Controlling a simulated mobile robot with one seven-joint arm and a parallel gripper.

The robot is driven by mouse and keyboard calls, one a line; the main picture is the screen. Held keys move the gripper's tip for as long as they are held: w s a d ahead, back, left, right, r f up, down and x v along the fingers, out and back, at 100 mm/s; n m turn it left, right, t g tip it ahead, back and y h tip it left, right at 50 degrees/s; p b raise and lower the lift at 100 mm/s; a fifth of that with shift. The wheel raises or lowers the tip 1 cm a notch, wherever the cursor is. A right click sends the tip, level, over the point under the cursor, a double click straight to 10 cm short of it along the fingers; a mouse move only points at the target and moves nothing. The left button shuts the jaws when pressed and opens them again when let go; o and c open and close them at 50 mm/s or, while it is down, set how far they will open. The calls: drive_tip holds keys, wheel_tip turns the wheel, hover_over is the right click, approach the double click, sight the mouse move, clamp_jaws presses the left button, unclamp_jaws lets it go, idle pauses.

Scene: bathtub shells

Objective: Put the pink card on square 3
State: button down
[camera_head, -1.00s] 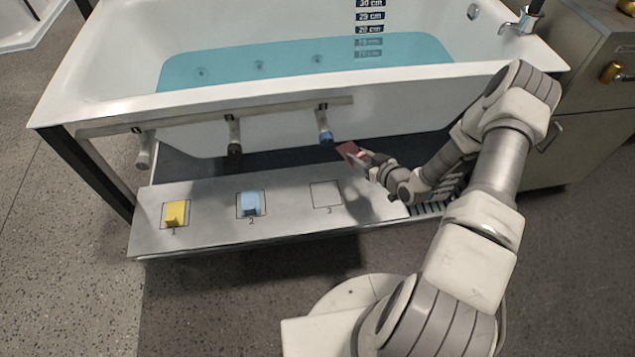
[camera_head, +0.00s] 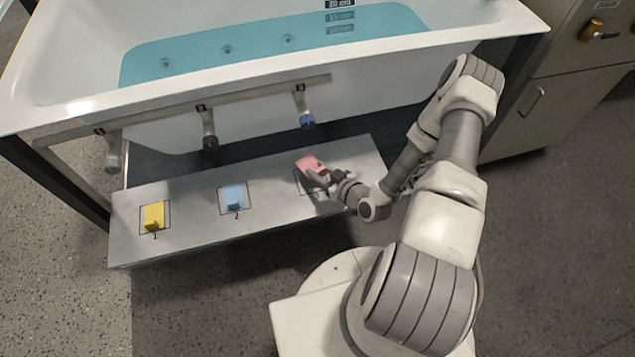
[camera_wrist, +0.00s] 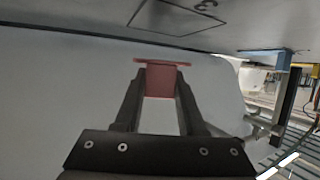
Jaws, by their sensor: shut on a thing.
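The pink card (camera_head: 310,164) is between the fingers of my gripper (camera_head: 318,176), which is shut on it. In the head view it appears over the area of square 3 (camera_head: 297,182), which is partly hidden by the card and gripper. The wrist view shows the card (camera_wrist: 159,82) between both fingertips, with the outline of square 3 (camera_wrist: 176,17) beyond it, apart from the card. The card looks held above the bench surface.
The grey bench (camera_head: 270,208) also bears a yellow card (camera_head: 154,215) on square 1 and a blue card (camera_head: 234,196) on square 2. Several short pipe outlets, one blue-tipped (camera_head: 307,121), hang from a rail behind. The bathtub (camera_head: 400,66) holds blue water.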

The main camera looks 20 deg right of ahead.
sight(318, 186)
drive_tip(key=shift+s+a+f, duration=0.3)
drive_tip(key=shift+s+f, duration=0.05)
drive_tip(key=shift+f, duration=0.1)
drive_tip(key=shift+f+b, duration=0.95)
drive_tip(key=shift+f, duration=0.85)
drive_tip(key=shift+f, duration=0.1)
drive_tip(key=shift+f, duration=0.15)
drive_tip(key=c, duration=0.5)
unclamp_jaws()
